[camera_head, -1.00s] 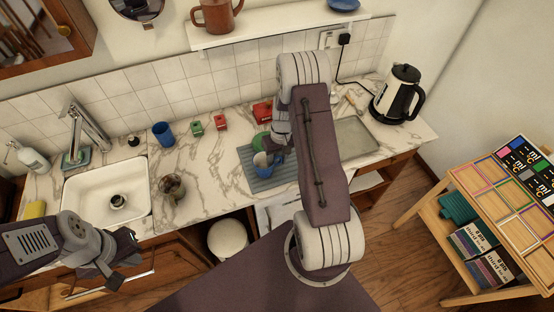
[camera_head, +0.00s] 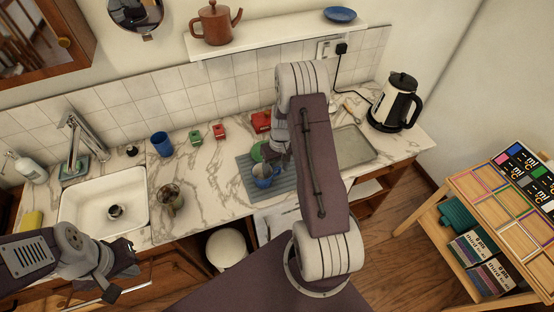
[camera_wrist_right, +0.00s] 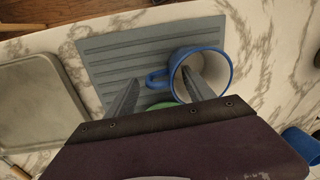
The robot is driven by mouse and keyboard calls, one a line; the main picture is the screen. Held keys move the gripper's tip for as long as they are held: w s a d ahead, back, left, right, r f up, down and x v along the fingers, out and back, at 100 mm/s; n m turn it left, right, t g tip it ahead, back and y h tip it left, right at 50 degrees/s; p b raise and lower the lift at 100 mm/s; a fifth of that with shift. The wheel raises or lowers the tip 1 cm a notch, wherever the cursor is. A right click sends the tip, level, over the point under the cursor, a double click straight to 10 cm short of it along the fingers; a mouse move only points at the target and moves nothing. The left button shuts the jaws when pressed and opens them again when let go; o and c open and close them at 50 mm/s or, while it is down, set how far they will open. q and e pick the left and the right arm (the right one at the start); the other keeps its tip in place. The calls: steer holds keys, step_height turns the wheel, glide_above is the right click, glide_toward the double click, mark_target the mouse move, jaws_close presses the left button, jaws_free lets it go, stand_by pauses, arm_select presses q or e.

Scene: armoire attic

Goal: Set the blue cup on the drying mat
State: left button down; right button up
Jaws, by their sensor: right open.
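The blue cup (camera_head: 263,182), a mug with a pale inside, stands on the grey ribbed drying mat (camera_head: 284,179). In the right wrist view the cup (camera_wrist_right: 226,66) is seen from above, its handle pointing left, and the mat (camera_wrist_right: 110,52) lies under it. My right gripper (camera_wrist_right: 158,92) is open over the cup. One finger overlaps the cup's opening and the other is outside, past the handle. I cannot tell whether either finger touches it. A green item (camera_head: 258,151) is partly hidden behind the cup and gripper. My left gripper (camera_head: 122,277) hangs near the sink's front edge.
A handleless blue tumbler (camera_head: 161,144) stands further left, with small green (camera_head: 195,137) and red (camera_head: 219,132) items nearby. A brownish mug (camera_head: 171,198) is beside the sink (camera_head: 75,205). A grey tray (camera_head: 355,147) and kettle (camera_head: 396,103) are on the right.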

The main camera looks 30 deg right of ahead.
steer(key=r, duration=0.7)
steer(key=d+r+b, duration=0.1)
steer(key=r, duration=0.2)
steer(key=shift+s+r, duration=0.15)
steer(key=shift+r, duration=0.25)
steer(key=s+a+r+n+t, duration=0.1)
steer(key=s+a+r, duration=0.1)
steer(key=s+a, duration=1)
steer(key=a, duration=0.3)
steer(key=shift+s+n+h, duration=0.25)
steer(key=shift+n+h, duration=0.05)
steer(key=shift+h, duration=0.1)
steer(key=shift+f, duration=0.1)
